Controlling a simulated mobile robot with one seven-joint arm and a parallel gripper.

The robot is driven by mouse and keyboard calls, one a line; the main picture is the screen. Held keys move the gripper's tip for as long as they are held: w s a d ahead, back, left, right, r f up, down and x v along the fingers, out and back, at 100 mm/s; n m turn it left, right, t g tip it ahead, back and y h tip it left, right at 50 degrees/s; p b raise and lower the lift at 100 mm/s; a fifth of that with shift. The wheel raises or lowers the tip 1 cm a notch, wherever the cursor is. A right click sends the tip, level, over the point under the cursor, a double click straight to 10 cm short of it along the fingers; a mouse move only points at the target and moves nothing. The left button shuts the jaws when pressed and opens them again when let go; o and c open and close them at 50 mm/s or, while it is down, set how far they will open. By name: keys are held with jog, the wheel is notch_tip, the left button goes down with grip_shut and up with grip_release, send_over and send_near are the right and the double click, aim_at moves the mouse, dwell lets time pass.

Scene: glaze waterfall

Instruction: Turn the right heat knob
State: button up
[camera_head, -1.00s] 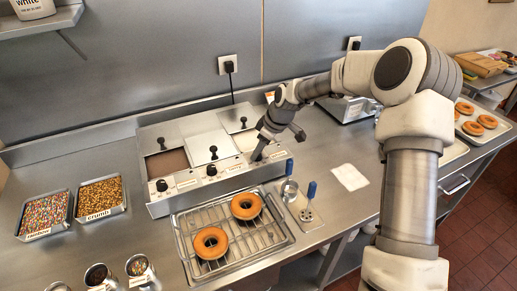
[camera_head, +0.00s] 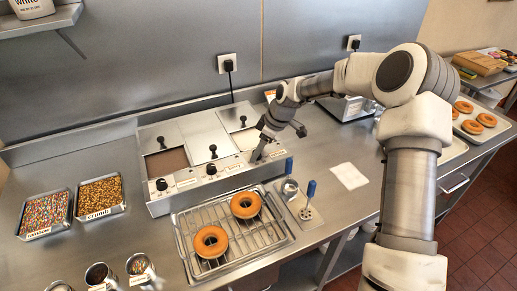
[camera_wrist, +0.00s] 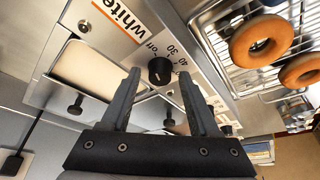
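The right heat knob (camera_wrist: 160,70) is black and round, with a dial marked "off", 30 and 40 beside a "white" label. In the wrist view it sits between the tips of my gripper (camera_wrist: 159,77). My gripper's two fingers are apart, with a visible gap on each side of the knob; contact cannot be told. In the head view my gripper (camera_head: 279,143) is at the right end of the warmer's front (camera_head: 225,181), and its fingers largely hide the right knob there. The middle knob (camera_head: 211,169) and left knob (camera_head: 161,184) are in plain view.
A rack (camera_head: 190,232) with two doughnuts stands in front of the warmer. Blue-handled tools (camera_head: 309,200) stand right of it. Trays of sprinkles (camera_head: 45,214) and crumbs (camera_head: 99,197) lie at left.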

jog(key=shift+r, duration=0.15)
jog(key=v, duration=1.7)
jog(key=shift+r, duration=0.1)
jog(key=s+d+r+m+t+h, duration=0.2)
jog(key=s+m, duration=0.5)
jog(key=s, duration=0.9)
jog(key=s+d+r+m+t+h, duration=0.2)
jog(key=s+m, duration=0.4)
jog(key=s, duration=1)
jog(key=shift+s+d+r+m, duration=0.4)
jog(key=shift+d+r, duration=0.15)
jog(key=shift+d, duration=0.1)
